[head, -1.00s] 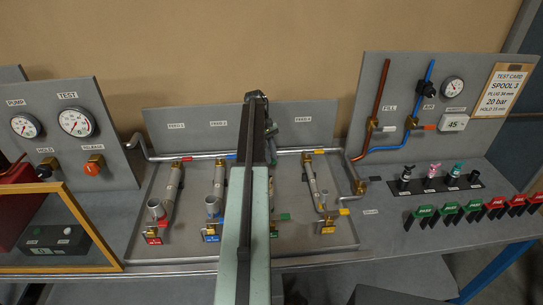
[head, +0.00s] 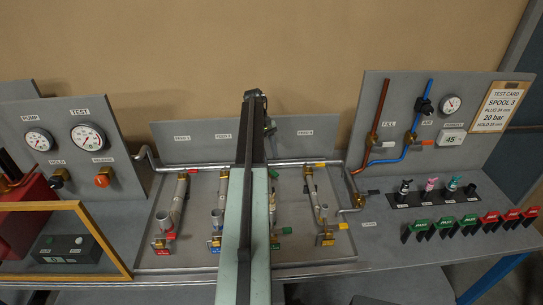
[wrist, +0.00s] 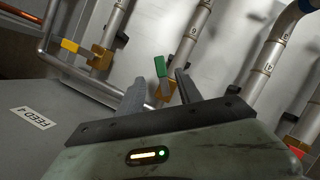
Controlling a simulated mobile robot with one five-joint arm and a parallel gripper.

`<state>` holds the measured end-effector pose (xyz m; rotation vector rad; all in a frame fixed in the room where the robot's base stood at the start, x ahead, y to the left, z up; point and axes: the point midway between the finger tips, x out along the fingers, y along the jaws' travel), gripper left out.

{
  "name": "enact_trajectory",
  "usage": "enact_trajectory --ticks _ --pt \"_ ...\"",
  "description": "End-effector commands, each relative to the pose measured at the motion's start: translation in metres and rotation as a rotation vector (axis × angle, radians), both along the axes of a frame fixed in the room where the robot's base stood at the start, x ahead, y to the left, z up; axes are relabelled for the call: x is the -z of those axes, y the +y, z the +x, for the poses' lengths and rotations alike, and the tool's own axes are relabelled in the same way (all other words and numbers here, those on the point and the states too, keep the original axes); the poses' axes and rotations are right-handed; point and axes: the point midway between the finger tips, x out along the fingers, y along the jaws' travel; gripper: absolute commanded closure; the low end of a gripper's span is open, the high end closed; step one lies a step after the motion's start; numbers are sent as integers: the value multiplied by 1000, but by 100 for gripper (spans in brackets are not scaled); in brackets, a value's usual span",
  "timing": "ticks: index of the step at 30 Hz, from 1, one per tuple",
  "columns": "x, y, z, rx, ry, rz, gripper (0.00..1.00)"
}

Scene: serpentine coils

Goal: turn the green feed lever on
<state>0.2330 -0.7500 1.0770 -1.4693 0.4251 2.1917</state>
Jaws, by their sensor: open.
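The green feed lever (wrist: 160,66) shows in the wrist view as a short green handle on a brass valve, beside a grey pipe marked 6. My gripper (wrist: 158,88) is open and empty. In the picture, the lever stands between its two fingers, near the tips; I cannot tell if either finger touches it. In the head view a small green handle (head: 273,172) shows just right of my arm, which hides part of that pipe. My gripper's fingers are not clear in the head view.
A yellow lever (wrist: 70,45) sits on the neighbouring valve. Pipes and brass fittings stand close around my gripper. A grey panel (wrist: 80,120) with a FEED 4 label is at left. Red and green clips (head: 470,222) line the bench at right.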

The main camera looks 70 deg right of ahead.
Motion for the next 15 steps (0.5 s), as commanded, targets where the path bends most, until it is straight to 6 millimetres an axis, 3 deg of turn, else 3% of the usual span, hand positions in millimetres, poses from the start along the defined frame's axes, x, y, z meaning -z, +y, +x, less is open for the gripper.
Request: enact_trajectory --ticks 1,8,12,13,15 --pt "-8 -1 2 0 0 0 58" --pt "-5 -1 2 0 0 0 58" --pt "-6 1 -1 57 6 -39 94" --pt "-6 2 -3 98 10 -69 100" --pt "-7 5 -11 253 19 -173 100"
